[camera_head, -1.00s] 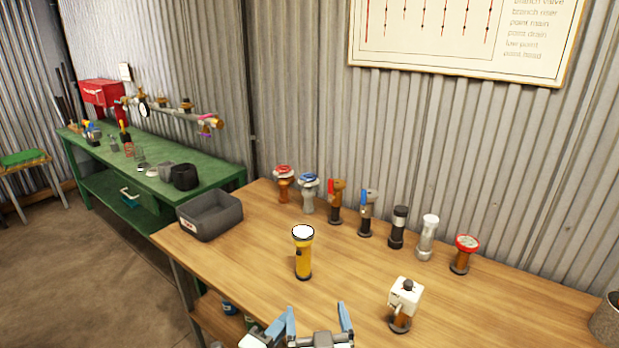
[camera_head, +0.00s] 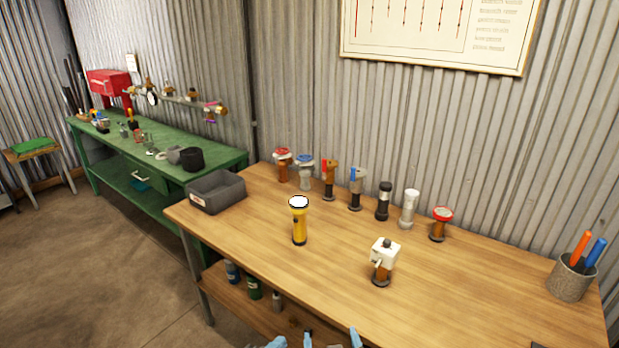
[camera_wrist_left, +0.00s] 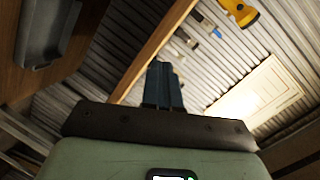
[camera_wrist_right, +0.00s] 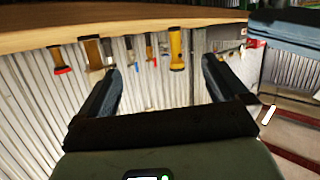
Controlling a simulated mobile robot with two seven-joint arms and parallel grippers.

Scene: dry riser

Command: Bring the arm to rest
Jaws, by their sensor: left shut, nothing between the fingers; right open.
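My left gripper (camera_head: 278,342) shows only its blue tips at the bottom edge of the head view. In the left wrist view its fingers (camera_wrist_left: 163,82) are together with nothing between them. My right gripper (camera_head: 331,340) is just right of it, also at the bottom edge. In the right wrist view its fingers (camera_wrist_right: 161,70) are wide apart and empty. Both grippers appear in front of the wooden table's near edge, apart from the objects on it. A blue part (camera_wrist_right: 295,35), likely my left gripper, is close by in the right wrist view. Most of both arms is out of view.
The wooden table (camera_head: 480,285) holds a yellow flashlight (camera_head: 299,225), a white-topped valve (camera_head: 383,258), a grey bin (camera_head: 217,195), a pen cup (camera_head: 570,280) and a back row of valves and flashlights. A lower shelf (camera_head: 235,290) holds bottles. A green bench (camera_head: 125,165) stands left.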

